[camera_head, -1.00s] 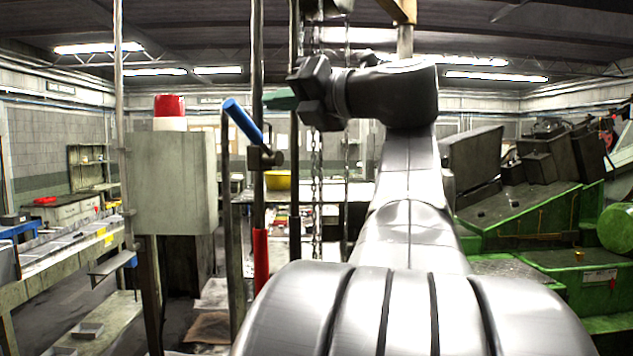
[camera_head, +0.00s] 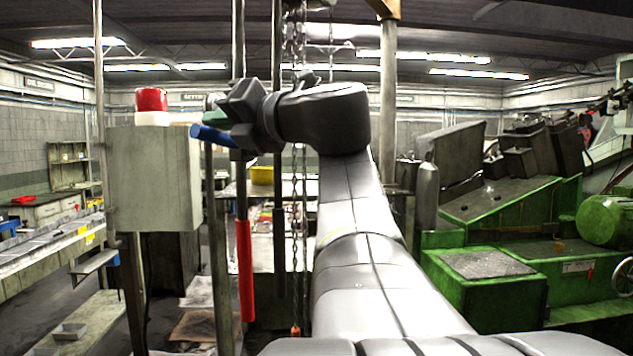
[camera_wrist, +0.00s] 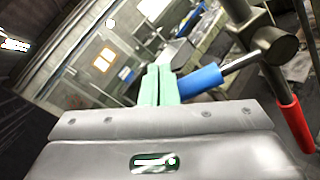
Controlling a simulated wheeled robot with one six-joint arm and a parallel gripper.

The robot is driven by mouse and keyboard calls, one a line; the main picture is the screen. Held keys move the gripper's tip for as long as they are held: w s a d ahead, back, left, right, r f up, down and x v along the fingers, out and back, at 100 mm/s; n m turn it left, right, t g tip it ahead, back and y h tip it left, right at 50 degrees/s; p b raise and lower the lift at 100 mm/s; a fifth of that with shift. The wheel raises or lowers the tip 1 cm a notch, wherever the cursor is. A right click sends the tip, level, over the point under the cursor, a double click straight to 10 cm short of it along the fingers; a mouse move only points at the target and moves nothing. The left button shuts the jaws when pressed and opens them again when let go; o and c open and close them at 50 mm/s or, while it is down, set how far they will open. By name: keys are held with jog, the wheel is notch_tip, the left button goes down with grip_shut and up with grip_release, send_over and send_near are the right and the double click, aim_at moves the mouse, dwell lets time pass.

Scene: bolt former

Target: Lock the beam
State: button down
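The blue-handled lever (camera_head: 213,136) sticks out to the left from a metal upright (camera_head: 240,90) and lies close to level, its free end slightly higher. My gripper (camera_head: 213,101) is just above the blue handle in the head view. In the wrist view, my gripper's pale green fingers (camera_wrist: 158,86) are together with nothing visible between them. The blue handle (camera_wrist: 202,82) lies right beside them on the right, touching or nearly so. Its metal shaft runs to a dark round pivot (camera_wrist: 275,46). I cannot tell which part is the beam.
A red grip (camera_head: 245,270) hangs low on the upright, and chains (camera_head: 294,200) hang to its right. A grey box (camera_head: 152,180) with a red lamp (camera_head: 151,99) stands close on the left. Green machinery (camera_head: 490,280) fills the right side.

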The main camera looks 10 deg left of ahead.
notch_tip(320, 180, down, 7)
jog(key=b, duration=0.5)
jog(key=s+v, duration=0.1)
jog(key=v, duration=0.9)
jog(key=shift+a+r, duration=0.2)
jog(key=shift+r, duration=0.1)
